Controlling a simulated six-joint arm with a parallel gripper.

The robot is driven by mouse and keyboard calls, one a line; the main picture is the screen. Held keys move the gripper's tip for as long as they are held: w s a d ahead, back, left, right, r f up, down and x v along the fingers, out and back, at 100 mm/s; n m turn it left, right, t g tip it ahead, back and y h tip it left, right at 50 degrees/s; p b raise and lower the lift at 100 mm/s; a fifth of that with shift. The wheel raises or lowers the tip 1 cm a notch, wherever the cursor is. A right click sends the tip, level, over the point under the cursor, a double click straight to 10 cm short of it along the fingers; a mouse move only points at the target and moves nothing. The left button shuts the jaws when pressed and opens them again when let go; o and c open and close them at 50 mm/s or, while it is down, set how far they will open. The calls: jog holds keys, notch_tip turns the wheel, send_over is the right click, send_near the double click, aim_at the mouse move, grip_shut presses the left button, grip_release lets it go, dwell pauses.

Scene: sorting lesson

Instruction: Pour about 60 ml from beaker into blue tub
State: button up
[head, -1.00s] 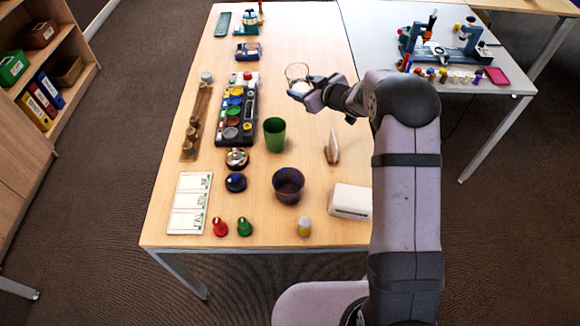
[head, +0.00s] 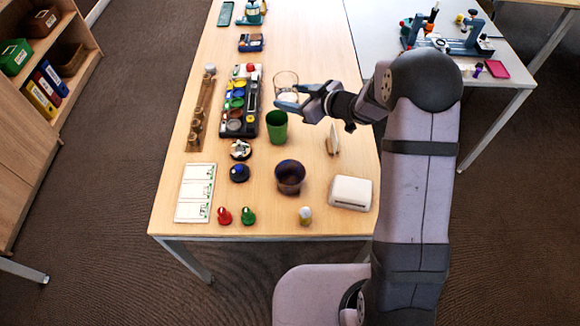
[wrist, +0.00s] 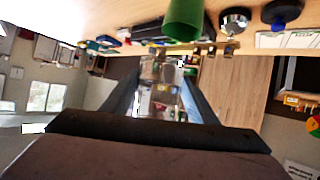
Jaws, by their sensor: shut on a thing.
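The clear glass beaker (head: 286,81) is held upright, or nearly so, above the table beyond the green cup. My gripper (head: 298,101) is shut on it, reaching in from the right. In the wrist view the see-through beaker (wrist: 160,72) shows between the two fingers (wrist: 158,88); I cannot tell how much liquid it holds. The blue tub (head: 289,178), dark and open-topped, stands on the table nearer the front edge. It is well apart from the beaker, with the green cup in between.
The green cup (head: 277,127) stands just in front of the beaker; it also shows in the wrist view (wrist: 184,20). A black tray of coloured pots (head: 238,105) lies to the left. A white box (head: 350,192) and a small upright wedge (head: 332,139) stand right of the tub.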

jog(key=shift+g+y, duration=0.4)
jog(key=shift+g, duration=0.1)
jog(key=shift+s+a+f+p, duration=0.15)
jog(key=shift+s+a+f, duration=0.1)
jog(key=shift+s+f, duration=0.45)
jog(key=shift+s+a+f+p, duration=0.25)
jog(key=shift+s+f, duration=0.35)
jog(key=shift+f, duration=0.15)
jog(key=shift+s+a+f+p, duration=0.1)
jog(key=shift+s+a+f, duration=0.15)
jog(key=shift+s+f, duration=0.45)
jog(key=shift+f+b, duration=0.1)
jog(key=shift+b, duration=0.25)
